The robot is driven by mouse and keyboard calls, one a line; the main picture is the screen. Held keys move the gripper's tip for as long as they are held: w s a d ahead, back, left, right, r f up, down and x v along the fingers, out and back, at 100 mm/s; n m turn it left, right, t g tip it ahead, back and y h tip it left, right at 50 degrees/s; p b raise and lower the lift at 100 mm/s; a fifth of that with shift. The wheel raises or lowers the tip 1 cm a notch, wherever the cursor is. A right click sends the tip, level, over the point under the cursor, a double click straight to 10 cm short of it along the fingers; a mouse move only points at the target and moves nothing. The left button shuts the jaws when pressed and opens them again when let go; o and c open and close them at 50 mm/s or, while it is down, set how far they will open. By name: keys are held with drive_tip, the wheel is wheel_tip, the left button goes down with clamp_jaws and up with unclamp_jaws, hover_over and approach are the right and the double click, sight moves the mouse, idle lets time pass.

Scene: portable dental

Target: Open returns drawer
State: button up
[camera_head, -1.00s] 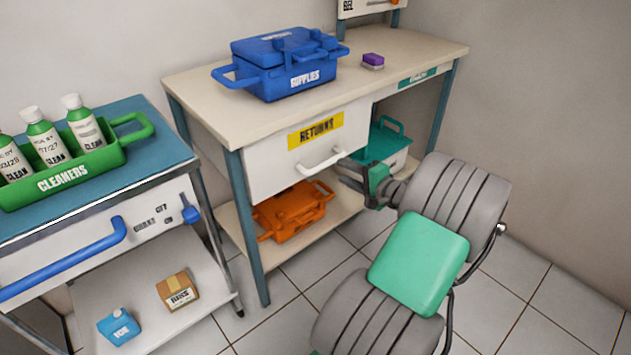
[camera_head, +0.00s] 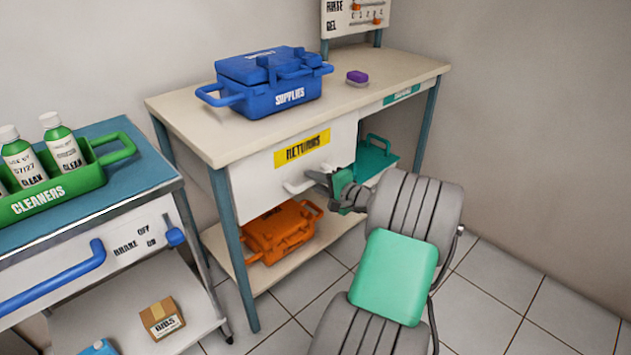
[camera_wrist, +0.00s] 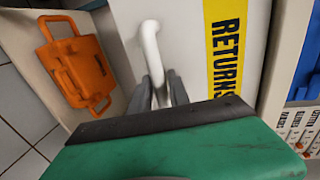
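The returns drawer (camera_head: 265,185) is a white drawer under the table top, with a yellow RETURNS label (camera_head: 302,147). Its front looks flush, with no open gap showing. A white bar handle (camera_head: 298,186) runs across its front; it also shows in the wrist view (camera_wrist: 150,42). My gripper (camera_head: 320,180) is at the right part of this handle. In the wrist view its two dark fingers (camera_wrist: 163,90) stand close on either side of the handle bar and look shut on it. Part of the handle is hidden by the fingers.
A blue supplies box (camera_head: 270,85) and a purple sponge (camera_head: 357,77) are on the table. An orange box (camera_head: 280,232) sits on the shelf below, and a teal box (camera_head: 375,155) right of the drawer. A cart with a green cleaners caddy (camera_head: 60,200) stands left.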

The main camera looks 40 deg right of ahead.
clamp_jaws()
drive_tip(key=shift+d, duration=0.15)
idle(0.9)
